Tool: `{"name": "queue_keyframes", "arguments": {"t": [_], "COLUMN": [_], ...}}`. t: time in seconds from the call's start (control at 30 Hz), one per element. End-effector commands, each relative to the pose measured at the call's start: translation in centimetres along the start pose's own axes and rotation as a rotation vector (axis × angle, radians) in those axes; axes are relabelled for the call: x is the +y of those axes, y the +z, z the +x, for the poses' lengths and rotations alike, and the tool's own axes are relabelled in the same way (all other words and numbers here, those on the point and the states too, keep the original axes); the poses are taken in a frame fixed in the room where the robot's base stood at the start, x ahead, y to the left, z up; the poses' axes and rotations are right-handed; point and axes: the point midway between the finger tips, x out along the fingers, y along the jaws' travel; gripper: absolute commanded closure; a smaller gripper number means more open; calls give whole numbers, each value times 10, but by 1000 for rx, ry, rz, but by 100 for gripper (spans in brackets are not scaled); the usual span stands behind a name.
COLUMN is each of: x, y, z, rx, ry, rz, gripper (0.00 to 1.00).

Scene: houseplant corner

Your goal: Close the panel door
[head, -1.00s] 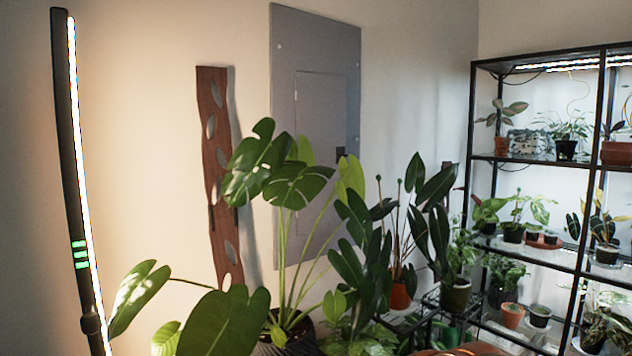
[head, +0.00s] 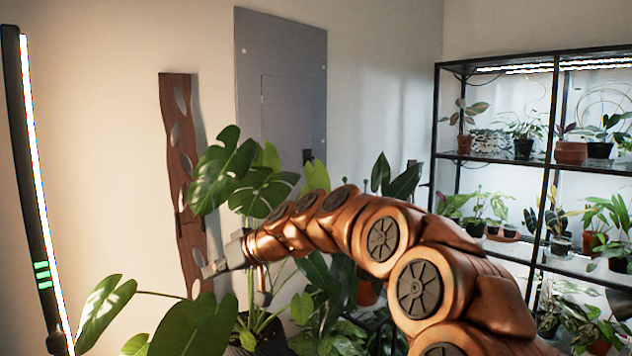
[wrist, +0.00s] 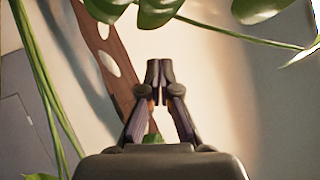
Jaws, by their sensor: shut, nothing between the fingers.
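The grey panel (head: 250,60) is mounted on the wall behind the plants in the head view. Its inner door (head: 285,115) has a dark latch and looks flush with the frame, though foliage hides its lower part. My gripper (head: 207,270) reaches left among the leaves, below and left of the panel, in front of the brown wooden strip. In the wrist view, the fingers of my gripper (wrist: 159,68) are together and empty. Part of the grey panel (wrist: 25,135) shows at the left edge there, apart from the fingers.
A large monstera plant (head: 228,165) stands between me and the panel, its leaves and stems close around my arm. A brown wooden strip (head: 176,130) hangs left of the panel. A lit lamp pole (head: 35,190) stands at far left, a black plant shelf (head: 437,110) at right.

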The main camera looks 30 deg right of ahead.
Motion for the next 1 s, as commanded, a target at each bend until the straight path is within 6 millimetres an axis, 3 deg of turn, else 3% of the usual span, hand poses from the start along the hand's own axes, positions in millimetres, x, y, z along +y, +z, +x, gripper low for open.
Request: {"name": "queue_keyframes", "arguments": {"t": [0.03, 0.1, 0.3, 0.5, 0.6, 0.7, 0.8, 1.0], "x": [25, 58, 173, 284, 323, 349, 362, 369], "y": [-25, -56, -122, -150, -154, -152, -153, -156], "z": [-3, -11, -53, -114, -144, -161, -174, -176], "rx": [61, 151, 379, 539, 588, 611, 625, 629], "ry": [19, 55, 218, 432, 526, 587, 624, 639], "rz": [-1, -14, -47, -84, -101, -111, -120, -123], "gripper": [100, 100, 100, 100, 100, 100, 100, 100]}}
